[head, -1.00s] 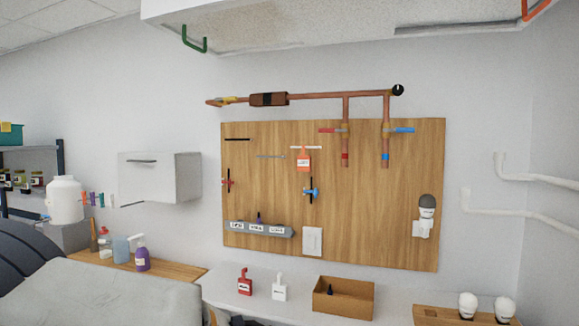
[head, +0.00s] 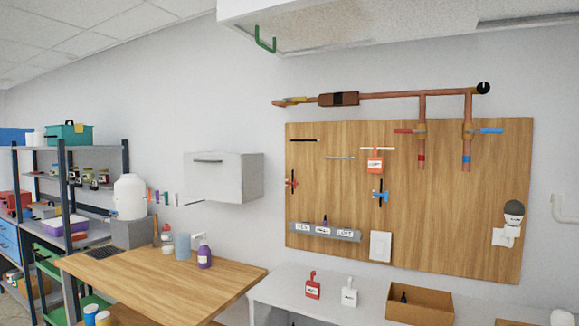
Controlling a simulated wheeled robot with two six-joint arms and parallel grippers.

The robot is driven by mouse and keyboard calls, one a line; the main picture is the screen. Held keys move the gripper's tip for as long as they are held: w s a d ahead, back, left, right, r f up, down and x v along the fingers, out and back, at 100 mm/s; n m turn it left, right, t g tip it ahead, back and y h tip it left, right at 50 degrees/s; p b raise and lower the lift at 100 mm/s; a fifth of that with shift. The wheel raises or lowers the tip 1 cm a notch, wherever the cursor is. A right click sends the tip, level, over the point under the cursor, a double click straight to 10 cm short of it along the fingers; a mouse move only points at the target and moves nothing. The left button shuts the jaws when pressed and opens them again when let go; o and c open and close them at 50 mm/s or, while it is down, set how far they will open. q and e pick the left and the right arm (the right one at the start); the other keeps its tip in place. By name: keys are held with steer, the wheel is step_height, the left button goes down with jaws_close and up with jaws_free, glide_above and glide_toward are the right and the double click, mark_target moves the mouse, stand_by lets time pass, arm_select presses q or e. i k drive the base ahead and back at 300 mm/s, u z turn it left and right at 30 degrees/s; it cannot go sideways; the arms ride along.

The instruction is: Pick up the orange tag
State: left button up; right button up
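The orange tag (head: 375,163) hangs on the wooden wall board (head: 460,220), just below a short white bar (head: 377,149). It carries a white label with dark marks too small to read. A red tag-like piece (head: 313,288) and a white one (head: 349,293) stand apart from it on the white counter below the board. Neither of my grippers is in the head view.
An open brown box (head: 420,304) is on the counter. A wooden table (head: 160,278) with bottles at its back edge stands left of it. A grey cabinet (head: 235,177) juts from the wall. Shelving (head: 65,200) stands far left.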

mark_target(375, 163)
steer(key=u, duration=0.2)
steer(key=i, duration=0.9)
steer(key=u, duration=0.05)
